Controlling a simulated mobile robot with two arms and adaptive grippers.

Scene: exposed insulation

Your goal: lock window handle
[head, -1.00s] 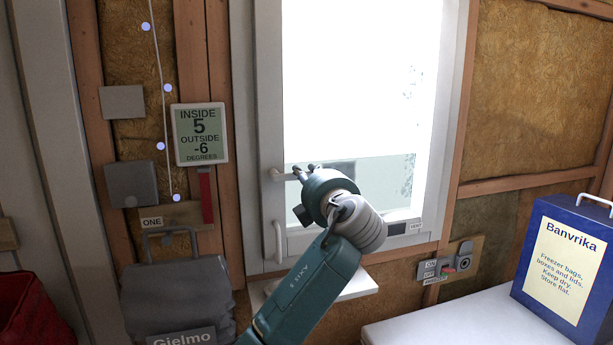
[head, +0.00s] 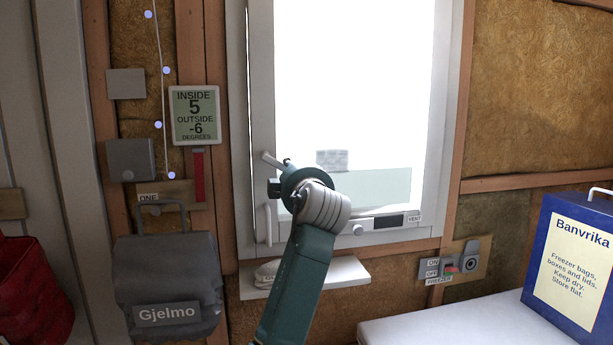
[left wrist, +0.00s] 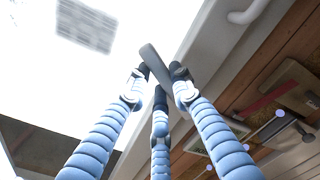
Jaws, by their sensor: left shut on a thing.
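The window (head: 238,140) has a pale lever handle (head: 270,158) on its left frame, tilted with its visible end up and to the left. My left gripper (head: 286,166) is at this handle, and its wrist hides most of the lever in the head view. In the left wrist view my left gripper (left wrist: 160,76) has its blue fingers closed around the grey handle (left wrist: 153,62), whose end sticks out past the fingertips. My right gripper is in neither view.
A fixed white grab bar (head: 268,222) is on the frame below the handle. A narrow white shelf (head: 340,274) juts out under the window. A grey Gjelmo bag (head: 165,275) hangs at left. A blue Banvrika box (head: 570,262) stands on a white surface (head: 450,328) at right.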

